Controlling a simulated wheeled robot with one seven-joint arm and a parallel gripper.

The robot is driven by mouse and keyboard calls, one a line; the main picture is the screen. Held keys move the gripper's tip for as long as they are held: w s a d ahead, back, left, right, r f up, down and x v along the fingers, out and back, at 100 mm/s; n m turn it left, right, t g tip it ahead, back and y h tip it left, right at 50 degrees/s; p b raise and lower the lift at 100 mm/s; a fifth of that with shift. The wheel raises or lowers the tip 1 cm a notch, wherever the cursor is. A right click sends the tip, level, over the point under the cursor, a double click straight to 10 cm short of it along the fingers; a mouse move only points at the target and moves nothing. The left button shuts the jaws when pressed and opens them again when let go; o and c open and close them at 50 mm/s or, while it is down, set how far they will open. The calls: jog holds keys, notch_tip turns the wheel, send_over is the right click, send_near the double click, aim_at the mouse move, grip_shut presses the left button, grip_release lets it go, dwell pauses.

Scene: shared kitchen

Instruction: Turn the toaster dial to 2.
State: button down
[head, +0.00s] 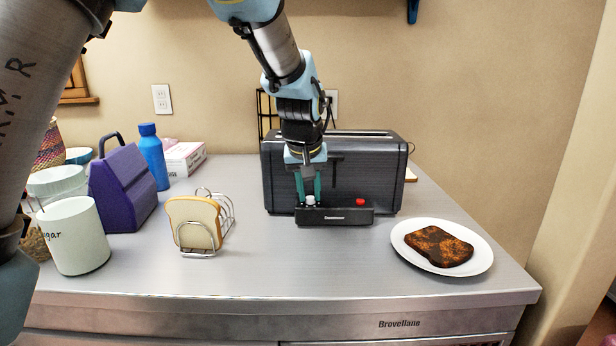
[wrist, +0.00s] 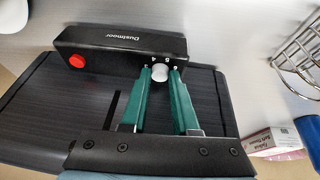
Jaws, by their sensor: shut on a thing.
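The black toaster (head: 375,170) stands at the back of the counter, with a black control panel (head: 340,217) along its front base. The pale round dial (head: 311,200) is on the left of the panel's top; it also shows in the wrist view (wrist: 160,74). My gripper (head: 310,196) points down from above, its green fingers shut on the dial from both sides. Small white digits ring the dial in the wrist view, partly hidden by the fingers. I cannot tell which digit the dial points to. A red button (head: 360,202) sits right of the dial.
A toast rack (head: 228,215) with bread stands to the left. A white plate (head: 480,257) with dark toast lies at the right. A white sugar canister (head: 75,235), purple case (head: 120,190) and blue bottle (head: 152,155) crowd the left. The counter front is clear.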

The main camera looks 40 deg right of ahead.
jog(key=n+p, duration=0.1)
jog(key=n+t+y+p, duration=0.1)
jog(key=n+p, duration=0.1)
jog(key=shift+s+d+r+n+p, duration=0.15)
jog(key=shift+s+r+n+p, duration=0.05)
jog(key=shift+n+p, duration=0.1)
jog(key=shift+d+f+n+y+p, duration=0.1)
jog(key=shift+n+y+p, duration=0.3)
jog(key=shift+n+p, duration=0.45)
jog(key=shift+d+f+n+y+p, duration=0.1)
jog(key=shift+n+y+p, duration=0.35)
jog(key=shift+n, duration=0.6)
jog(key=shift+f+t, duration=0.1)
jog(key=shift+t, duration=0.2)
jog(key=c, duration=0.7)
grip_release()
